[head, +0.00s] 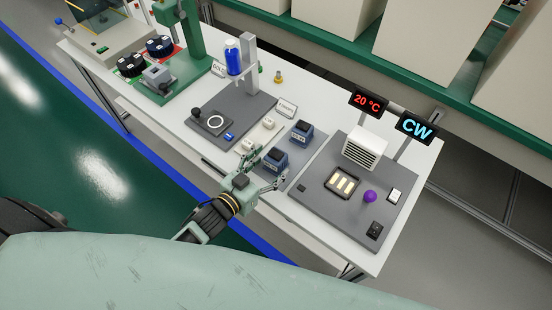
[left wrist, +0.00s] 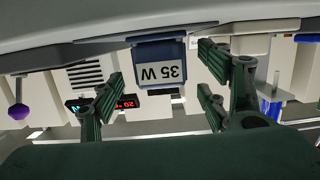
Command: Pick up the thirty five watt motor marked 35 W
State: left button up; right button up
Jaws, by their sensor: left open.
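The motor marked 35 W (left wrist: 160,68) is a dark blue block with a white label, shown upside down in the left wrist view. It lies ahead, between the finger lines. In the head view two blue motors stand on a grey mat, a front one (head: 274,159) and a back one (head: 302,131); their labels are too small to read there. My left gripper (head: 268,169) is open and empty at the near side of the front motor. Its fingers also show spread in the left wrist view (left wrist: 160,98). I cannot tell whether they touch the motor. My right gripper is out of view.
White blocks (head: 249,145) stand left of the motors. To the right is a grey panel (head: 326,204) with a white vented box (head: 365,147), a purple knob (head: 370,197) and switches. A blue bottle (head: 233,57) stands farther back. The table's front edge is close.

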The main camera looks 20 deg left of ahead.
aim_at(270, 164)
pick_arm(q)
jog(key=shift+x, duration=1.9)
jog(key=shift+c, duration=0.5)
jog(key=c, duration=1.5)
grip_shut()
jog(key=shift+r, duration=0.2)
